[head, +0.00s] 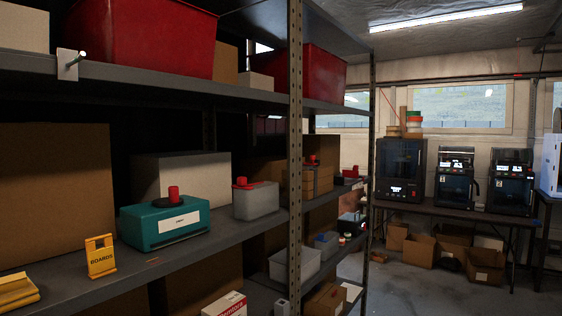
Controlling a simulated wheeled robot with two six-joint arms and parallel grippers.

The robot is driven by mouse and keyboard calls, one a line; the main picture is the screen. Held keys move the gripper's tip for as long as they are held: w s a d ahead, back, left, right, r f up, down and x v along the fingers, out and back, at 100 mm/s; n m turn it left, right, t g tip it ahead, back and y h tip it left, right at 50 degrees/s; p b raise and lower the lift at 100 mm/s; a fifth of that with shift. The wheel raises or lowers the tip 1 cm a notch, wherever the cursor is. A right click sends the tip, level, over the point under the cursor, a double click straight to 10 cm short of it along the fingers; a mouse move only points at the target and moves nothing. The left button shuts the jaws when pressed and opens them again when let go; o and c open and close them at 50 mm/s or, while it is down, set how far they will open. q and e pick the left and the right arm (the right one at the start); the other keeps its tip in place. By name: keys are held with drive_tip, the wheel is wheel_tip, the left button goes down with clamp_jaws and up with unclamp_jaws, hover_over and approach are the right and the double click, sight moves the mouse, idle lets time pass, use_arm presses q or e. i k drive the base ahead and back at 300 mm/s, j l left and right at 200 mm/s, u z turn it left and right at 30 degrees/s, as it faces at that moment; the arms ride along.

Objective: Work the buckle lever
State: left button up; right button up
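No part that I can name for sure as the buckle lever shows in the head view. A teal box (164,223) with a white label stands on the middle shelf, with a red knob (173,192) on a black disc on its top. A yellow upright piece (101,256) marked "BOARDS" stands at the front edge left of it. Another yellow piece (17,291) lies at the far left, cut by the picture's edge. A white bracket with a metal peg (72,64) sits on the upper shelf's edge. Neither of my grippers is in view.
A perforated shelf post (295,160) rises right of the teal box. A grey bin (255,200) with a red item stands beside the box. Printers (400,168) stand on a far table, with cartons (453,248) below. Open floor shows (420,285).

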sight(311, 157)
drive_tip(key=i+l+u, duration=0.15)
drive_tip(key=u, duration=0.25)
drive_tip(key=l+u, duration=0.4)
drive_tip(key=i+l+u, duration=0.15)
drive_tip(key=u, duration=0.25)
drive_tip(key=l+u, duration=0.4)
drive_tip(key=j, duration=0.1)
